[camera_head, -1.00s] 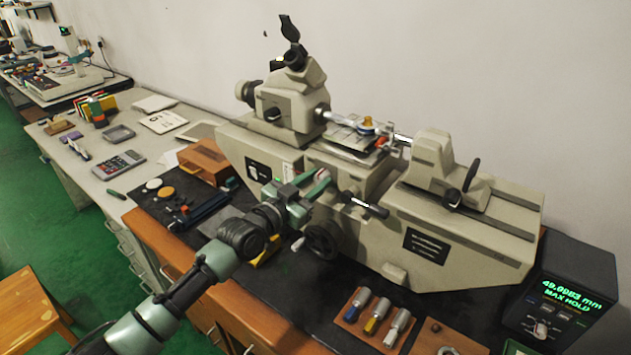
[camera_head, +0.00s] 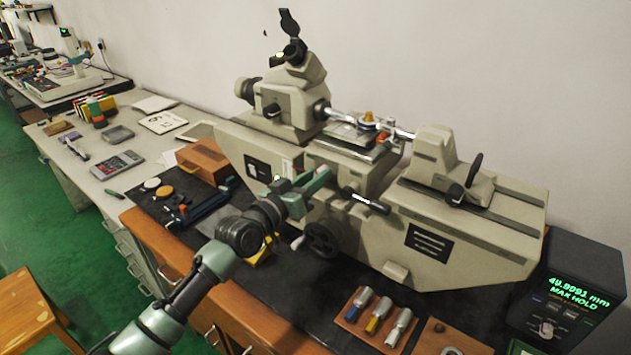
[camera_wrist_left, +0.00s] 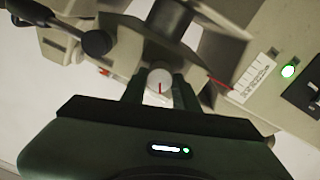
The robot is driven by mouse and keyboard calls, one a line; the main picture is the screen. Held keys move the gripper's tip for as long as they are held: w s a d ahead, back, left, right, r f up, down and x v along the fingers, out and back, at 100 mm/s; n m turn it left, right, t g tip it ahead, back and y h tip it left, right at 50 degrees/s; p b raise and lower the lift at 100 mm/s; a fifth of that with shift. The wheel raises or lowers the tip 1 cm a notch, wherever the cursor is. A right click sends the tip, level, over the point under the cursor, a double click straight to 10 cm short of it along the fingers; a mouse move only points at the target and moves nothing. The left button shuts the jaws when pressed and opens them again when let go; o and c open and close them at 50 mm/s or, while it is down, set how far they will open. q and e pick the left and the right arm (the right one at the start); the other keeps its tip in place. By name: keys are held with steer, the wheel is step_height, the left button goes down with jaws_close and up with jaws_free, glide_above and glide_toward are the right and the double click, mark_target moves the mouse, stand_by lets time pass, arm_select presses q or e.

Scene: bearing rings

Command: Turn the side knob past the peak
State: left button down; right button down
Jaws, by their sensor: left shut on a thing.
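My left gripper (camera_head: 326,176) is at the front face of the cream measuring machine (camera_head: 455,248). In the left wrist view its two dark fingers (camera_wrist_left: 160,92) are shut on a small round pale knob (camera_wrist_left: 160,80) with a red line on its face. In the head view the gripper hides this knob. The black display box (camera_head: 570,290) at the right reads about 49.9991 mm, MAX HOLD, in green. My right gripper is not in view.
A black-handled lever (camera_head: 366,201) sticks out just right of my left gripper, and a dark handwheel (camera_head: 322,240) is below it. A wooden block with several coloured-handled pieces (camera_head: 376,318) lies in front. A wooden box (camera_head: 203,160) stands to the left.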

arm_select(q)
steer(key=shift+f+n+p, duration=0.1)
steer(key=shift+n+p, duration=0.6)
steer(key=shift+n, duration=5.9)
steer(key=c, duration=1.1)
jaws_free()
steer(key=shift+a+f, duration=0.1)
steer(key=b+v, duration=0.1)
steer(key=v, duration=0.6)
steer(key=shift+s+a, duration=0.1)
steer(key=shift+s, duration=0.25)
